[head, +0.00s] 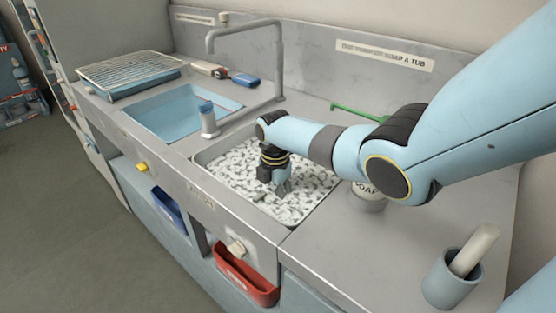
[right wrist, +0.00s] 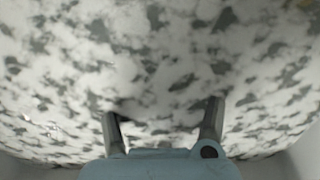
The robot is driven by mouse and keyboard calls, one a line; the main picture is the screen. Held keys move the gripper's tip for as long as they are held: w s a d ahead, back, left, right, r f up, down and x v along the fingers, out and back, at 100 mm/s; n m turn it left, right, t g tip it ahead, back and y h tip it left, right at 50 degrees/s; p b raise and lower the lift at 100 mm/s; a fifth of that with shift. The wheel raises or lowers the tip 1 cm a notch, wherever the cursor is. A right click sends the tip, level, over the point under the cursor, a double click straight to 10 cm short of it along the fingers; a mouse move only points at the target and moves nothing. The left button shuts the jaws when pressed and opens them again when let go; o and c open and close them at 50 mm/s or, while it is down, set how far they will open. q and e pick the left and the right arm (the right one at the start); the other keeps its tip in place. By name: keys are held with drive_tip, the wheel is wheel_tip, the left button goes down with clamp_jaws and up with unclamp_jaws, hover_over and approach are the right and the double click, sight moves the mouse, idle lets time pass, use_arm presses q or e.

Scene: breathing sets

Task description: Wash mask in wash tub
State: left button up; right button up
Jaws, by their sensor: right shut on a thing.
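The wash tub (head: 226,156) is set in the grey counter, filled with white foam over grey water. My right gripper (head: 283,188) reaches down into the tub, its fingers at the foam. In the right wrist view its two fingers (right wrist: 164,128) go into the foam, and their tips are hidden. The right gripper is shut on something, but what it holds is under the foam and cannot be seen. No mask shows in either view. My left gripper is not in view.
A blue basin (head: 178,112) lies left of the tub, with a wire drying rack (head: 130,71) beyond it. A tall faucet (head: 279,62) stands behind. A soap container (head: 369,199) is partly behind my arm. A blue cup (head: 446,284) stands at right. A red bin (head: 246,278) sits below.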

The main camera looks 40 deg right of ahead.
drive_tip(key=shift+w, duration=0.15)
drive_tip(key=shift+w+f+b, duration=0.15)
drive_tip(key=shift+w+b, duration=0.4)
drive_tip(key=shift+b, duration=0.2)
drive_tip(key=shift+w+a+b, duration=0.15)
drive_tip(key=shift+w+b, duration=0.8)
drive_tip(key=shift+w, duration=0.1)
wheel_tip(320, 180, up, 17)
drive_tip(key=p, duration=1.4)
drive_tip(key=shift+p, duration=0.3)
